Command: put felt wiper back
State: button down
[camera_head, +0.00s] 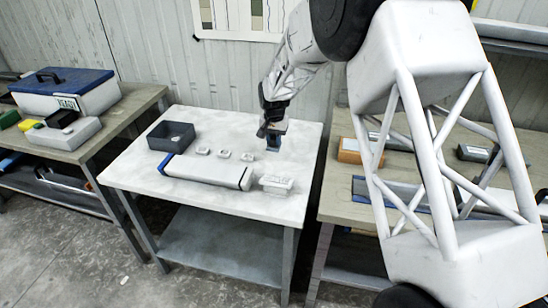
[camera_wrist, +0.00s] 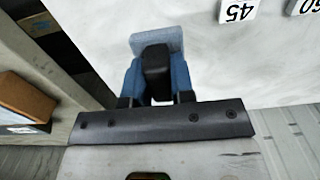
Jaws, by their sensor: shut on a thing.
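My gripper (camera_head: 273,130) is over the back right part of the white-topped table (camera_head: 140,180). It is shut on the felt wiper (camera_head: 273,145), a small blue-grey pad with a dark grip. In the wrist view the wiper's dark grip (camera_wrist: 156,64) sits between my two blue fingers, with the pale blue felt pad (camera_wrist: 158,40) beyond them. The wiper is low over the tabletop; I cannot tell whether it touches. The fingers partly hide the wiper.
A dark open tray (camera_head: 171,136) stands at the table's back left. A white holder (camera_head: 277,185) is at front right. An orange-brown box (camera_head: 358,152) is on the right bench.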

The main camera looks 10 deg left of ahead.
aim_at(274, 147)
jog(key=shift+f, duration=1.85)
jog(key=shift+f, duration=1.85)
jog(key=shift+f, duration=0.2)
jog(key=c, duration=1)
grip_release()
jog(key=shift+r, duration=0.2)
jog(key=shift+r, duration=6)
